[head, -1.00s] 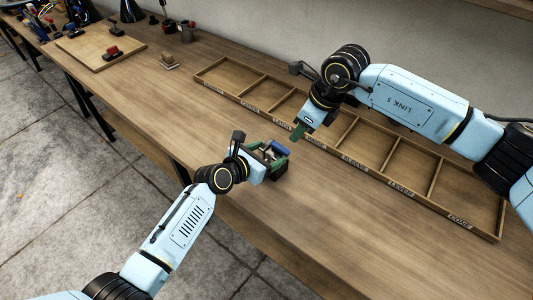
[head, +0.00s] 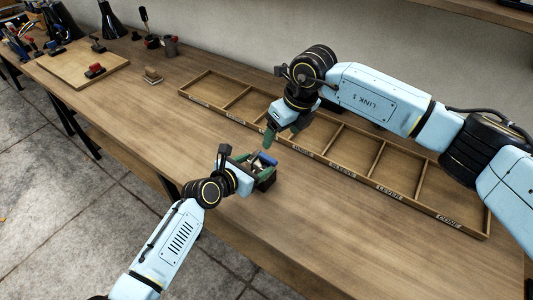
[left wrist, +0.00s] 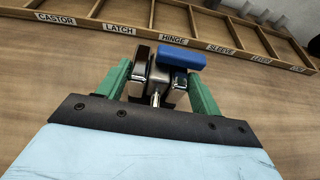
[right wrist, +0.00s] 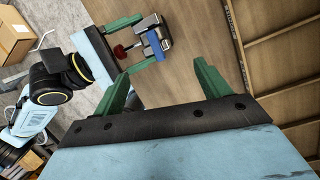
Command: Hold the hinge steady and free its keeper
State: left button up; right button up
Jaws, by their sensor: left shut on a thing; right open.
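The hinge (left wrist: 161,72) is a metal piece with a blue bar (left wrist: 182,58) across its top, just above the bench. My left gripper (head: 256,172) is shut on it, with one green finger on each side. The hinge also shows in the right wrist view (right wrist: 157,42), with a red knob (right wrist: 119,51) on its left, between the left gripper's fingers. I cannot tell which part is the keeper. My right gripper (right wrist: 163,88) is open and empty. In the head view the right gripper (head: 279,133) hangs above and beyond the hinge, apart from it.
A long wooden tray (head: 300,157) with labelled, empty compartments lies behind the hinge. A board (head: 75,78) with a red-topped item and several tools stand at far left. The bench front edge is close to my left arm.

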aim_at(268, 157)
jog(key=w+a+r+m+g+h, duration=0.1)
jog(key=a+r+m+g+h, duration=0.2)
jog(key=m, duration=1.3)
jog(key=shift+t, duration=0.7)
jog(key=f, duration=1.2)
jog(key=shift+w+a+f, duration=0.1)
jog(key=shift+w+a, duration=0.05)
jog(key=shift+a, duration=0.15)
jog(key=c, duration=1)
